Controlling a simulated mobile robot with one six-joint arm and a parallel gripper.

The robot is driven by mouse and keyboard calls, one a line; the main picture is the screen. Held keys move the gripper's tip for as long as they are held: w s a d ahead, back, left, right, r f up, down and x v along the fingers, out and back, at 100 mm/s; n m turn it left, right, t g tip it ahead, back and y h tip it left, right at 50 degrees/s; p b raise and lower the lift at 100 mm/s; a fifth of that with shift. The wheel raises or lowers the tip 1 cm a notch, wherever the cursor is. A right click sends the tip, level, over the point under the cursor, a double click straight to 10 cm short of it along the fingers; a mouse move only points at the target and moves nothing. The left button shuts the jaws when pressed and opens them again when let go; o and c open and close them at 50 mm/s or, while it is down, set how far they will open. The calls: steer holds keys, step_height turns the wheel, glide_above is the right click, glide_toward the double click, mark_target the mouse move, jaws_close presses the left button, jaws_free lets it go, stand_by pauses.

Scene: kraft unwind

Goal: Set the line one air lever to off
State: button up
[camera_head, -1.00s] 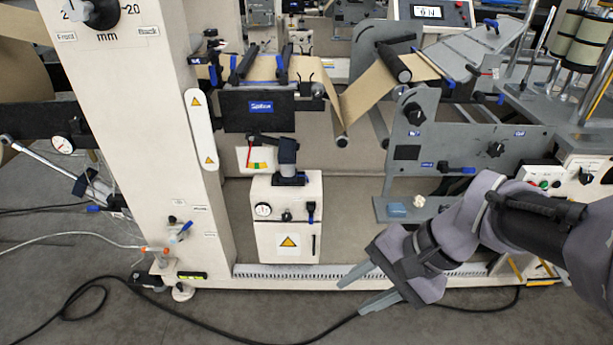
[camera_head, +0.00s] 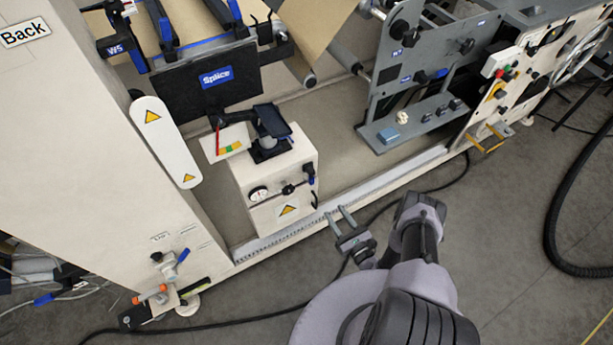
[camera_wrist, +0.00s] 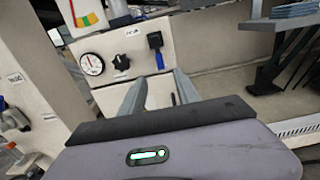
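A small blue-handled lever (camera_head: 309,175) sits on the front of a white box (camera_head: 270,195), right of a black knob (camera_head: 288,189) and a round gauge (camera_head: 258,194). In the wrist view the lever (camera_wrist: 155,42) points down. Another blue-handled lever (camera_head: 182,256) is on a valve low on the white column; its handle slants up to the right. The labels are too small to read, so I cannot tell which lever is line one's. My gripper (camera_head: 336,212) is open and empty, in front of and right of the box; its fingers (camera_wrist: 160,77) point toward the box below the blue lever.
The black Splice block (camera_head: 205,82) overhangs behind the box. A grey shelf (camera_head: 425,122) with a blue block is to the right. A white rail (camera_head: 370,192) runs along the machine's foot. A black cable (camera_head: 235,322) lies on the open floor.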

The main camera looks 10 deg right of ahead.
mark_target(313, 181)
steer(key=b+x, duration=0.5)
steer(key=x, duration=0.9)
steer(key=shift+w+a+f, duration=0.15)
steer(key=shift+w+a, duration=0.15)
steer(key=shift+w, duration=0.25)
jaws_close()
steer(key=shift+s, duration=0.1)
